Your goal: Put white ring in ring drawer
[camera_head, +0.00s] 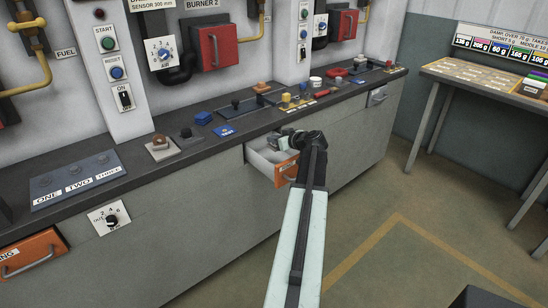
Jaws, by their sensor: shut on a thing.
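My gripper (287,139) is at the end of my arm, above the open middle drawer (262,163) and close to the counter's front edge. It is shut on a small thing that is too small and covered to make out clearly. The middle drawer has a pale inside and an orange front with a handle. Another orange drawer front (33,254) is at the lower left, with a label cut off by the picture edge that ends in "NG". A small white round thing (316,82) sits on the back of the counter; I cannot tell whether it is the white ring.
A grey drawer (377,96) is at the far right of the cabinet. A side table (480,78) stands at the right. The floor between is clear.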

